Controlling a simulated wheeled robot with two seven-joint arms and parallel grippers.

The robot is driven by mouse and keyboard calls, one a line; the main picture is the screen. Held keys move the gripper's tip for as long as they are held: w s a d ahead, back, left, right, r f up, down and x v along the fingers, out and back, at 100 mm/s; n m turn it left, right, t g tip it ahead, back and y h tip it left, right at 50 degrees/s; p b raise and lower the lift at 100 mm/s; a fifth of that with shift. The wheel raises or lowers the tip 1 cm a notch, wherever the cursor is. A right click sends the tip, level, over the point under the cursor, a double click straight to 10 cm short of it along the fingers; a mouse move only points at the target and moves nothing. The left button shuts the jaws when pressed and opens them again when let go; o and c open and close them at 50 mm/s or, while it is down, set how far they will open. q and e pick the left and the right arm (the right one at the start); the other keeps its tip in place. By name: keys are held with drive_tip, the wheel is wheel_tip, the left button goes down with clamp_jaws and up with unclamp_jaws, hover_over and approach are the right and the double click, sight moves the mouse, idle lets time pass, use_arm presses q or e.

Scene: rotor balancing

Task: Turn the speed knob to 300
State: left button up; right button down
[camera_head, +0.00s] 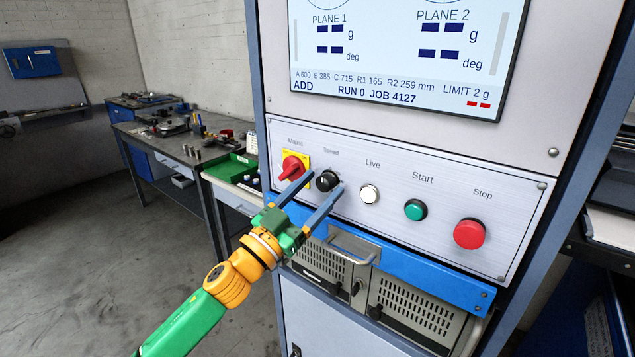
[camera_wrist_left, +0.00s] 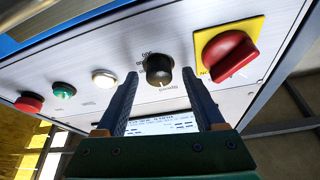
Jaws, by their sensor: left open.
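The speed knob (camera_head: 327,181) is a black round knob under the label "Speed" on the grey control panel, between the red mains switch and the white Live button. In the left wrist view the knob (camera_wrist_left: 158,69) shows a white pointer mark and printed numbers beside it, too small to read surely. My left gripper (camera_head: 326,181) is open, its two blue fingers pointing at the panel on either side of the knob. In the left wrist view the fingers (camera_wrist_left: 158,82) stand apart with the knob between their tips; I see no contact. My right gripper is not in view.
The red mains switch (camera_head: 292,168) on its yellow plate is close to one finger. The white Live button (camera_head: 369,194), green Start button (camera_head: 416,210) and red Stop button (camera_head: 470,233) sit to the right. A screen (camera_head: 400,50) is above; a blue ledge (camera_head: 400,262) is below.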

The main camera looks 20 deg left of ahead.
use_arm(q)
drive_tip(key=shift+d, duration=0.15)
clamp_jaws()
drive_tip(key=shift+m, duration=0.4)
drive_tip(key=m, duration=0.1)
drive_tip(key=m+g+h+p, duration=0.1)
drive_tip(key=m, duration=0.1)
drive_tip(key=m+g+h+p, duration=0.1)
drive_tip(key=m, duration=0.1)
drive_tip(key=shift+a+r, duration=0.2)
drive_tip(key=shift+a, duration=0.05)
drive_tip(key=m+g+p, duration=0.1)
drive_tip(key=m, duration=0.1)
drive_tip(key=m+g+h+p, duration=0.1)
drive_tip(key=m, duration=0.2)
drive_tip(key=shift+a+r, duration=0.1)
drive_tip(key=shift+r, duration=0.05)
drive_tip(key=m+g+p, duration=0.2)
drive_tip(key=m+p, duration=0.1)
drive_tip(key=m, duration=0.2)
drive_tip(key=shift+r+p, duration=0.1)
drive_tip(key=shift+p, duration=0.25)
drive_tip(key=shift+m+g+p, duration=0.5)
drive_tip(key=shift+m+p, duration=0.7)
drive_tip(key=shift+m, duration=0.4)
